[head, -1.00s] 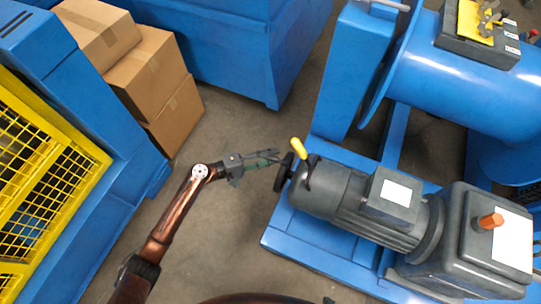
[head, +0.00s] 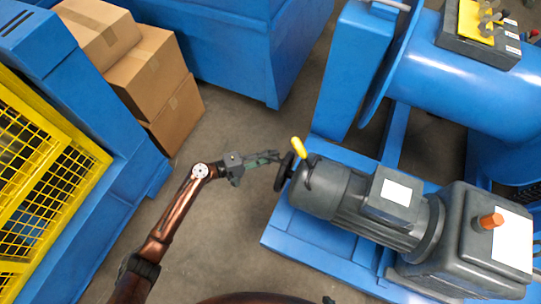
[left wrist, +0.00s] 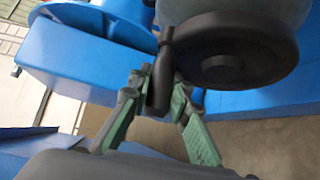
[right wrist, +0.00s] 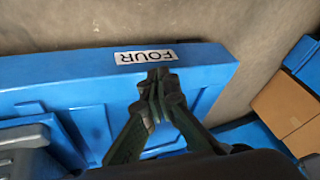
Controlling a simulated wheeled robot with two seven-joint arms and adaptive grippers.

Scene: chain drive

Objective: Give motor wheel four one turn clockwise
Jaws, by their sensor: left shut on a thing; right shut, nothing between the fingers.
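The black motor wheel (head: 284,172) sits on the left end of the grey motor (head: 320,188). In the left wrist view the wheel (left wrist: 235,58) fills the upper right, with a black crank handle (left wrist: 161,85) on its rim side. My left gripper (head: 277,157) is beside the wheel in the head view. In the left wrist view its green fingers (left wrist: 161,100) are shut on the handle, one on each side. My right gripper (right wrist: 158,80) is shut and empty, its tips by the "FOUR" label (right wrist: 146,57) on the blue motor base (right wrist: 60,68).
Cardboard boxes (head: 150,75) and a yellow mesh guard (head: 40,180) are at the left. Bare floor lies between them and the motor base (head: 290,238).

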